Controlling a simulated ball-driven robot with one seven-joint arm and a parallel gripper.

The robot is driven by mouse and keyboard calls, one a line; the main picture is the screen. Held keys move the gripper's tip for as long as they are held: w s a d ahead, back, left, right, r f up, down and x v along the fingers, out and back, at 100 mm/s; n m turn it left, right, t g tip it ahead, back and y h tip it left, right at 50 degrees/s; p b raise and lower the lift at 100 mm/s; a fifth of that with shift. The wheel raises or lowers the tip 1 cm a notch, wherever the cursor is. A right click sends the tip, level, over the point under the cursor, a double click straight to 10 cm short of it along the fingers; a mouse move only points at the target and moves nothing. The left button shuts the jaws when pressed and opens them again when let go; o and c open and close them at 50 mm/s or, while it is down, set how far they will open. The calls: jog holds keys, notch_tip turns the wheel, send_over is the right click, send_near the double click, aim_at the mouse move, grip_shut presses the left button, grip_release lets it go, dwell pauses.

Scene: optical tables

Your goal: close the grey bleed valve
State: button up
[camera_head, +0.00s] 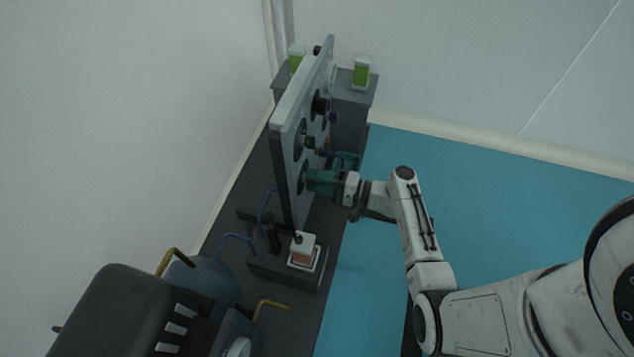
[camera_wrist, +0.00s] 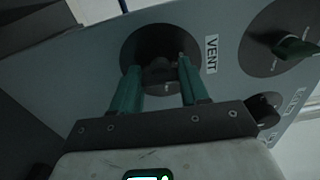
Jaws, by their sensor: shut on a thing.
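The grey bleed valve (camera_wrist: 160,76) is a small dark grey knob on a round black disc, beside a "VENT" label (camera_wrist: 211,54) in the wrist view. My gripper (camera_wrist: 160,68) has its two green fingers on either side of the knob and is shut on it. In the head view my gripper (camera_head: 309,180) reaches the lower part of the upright grey panel (camera_head: 289,125) from the right. There the valve is mostly hidden by the fingers. The knob's exact turn angle is hard to tell.
A dark green knob (camera_wrist: 297,48) on another black disc sits right of the valve. More knobs (camera_head: 320,104) are higher on the panel. A small white-and-brown device (camera_head: 303,249) stands below my gripper. Blue floor (camera_head: 480,190) to the right is clear.

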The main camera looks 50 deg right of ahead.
jog(key=shift+n, duration=0.4)
jog(key=o, duration=1.1)
jog(key=shift+c, duration=0.2)
jog(key=shift+s, duration=0.1)
jog(key=p+v, duration=0.2)
jog(key=v, duration=0.8)
jog(key=shift+s, duration=0.3)
jog(key=shift+d, duration=0.15)
